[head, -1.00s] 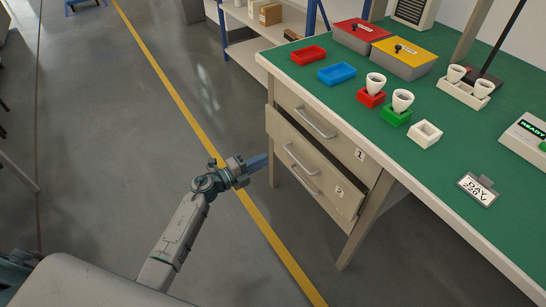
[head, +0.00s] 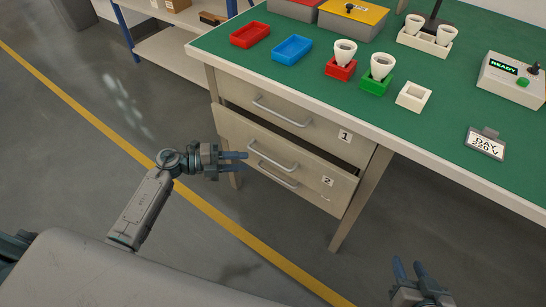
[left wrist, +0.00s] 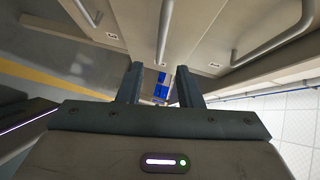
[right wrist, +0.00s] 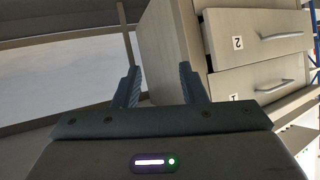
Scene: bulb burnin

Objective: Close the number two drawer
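The number two drawer (head: 240,134) is pulled partly out of the bench below the number one drawer (head: 240,93), and its dark opening shows along the top. Its label (head: 327,181) is at the right of its front. The right wrist view also shows the number two drawer (right wrist: 250,22), upside down and sticking out. My left gripper (head: 243,161) is open and empty, left of the handle in the picture; contact is unclear. My right gripper (head: 410,270) is open and empty, right of the bench leg.
The green bench top (head: 440,110) holds red and blue trays, bulbs in holders and a READY box (head: 512,80). A bench leg (head: 352,215) stands right of the drawers. A shelf unit (head: 165,50) is behind at left. The floor in front is clear.

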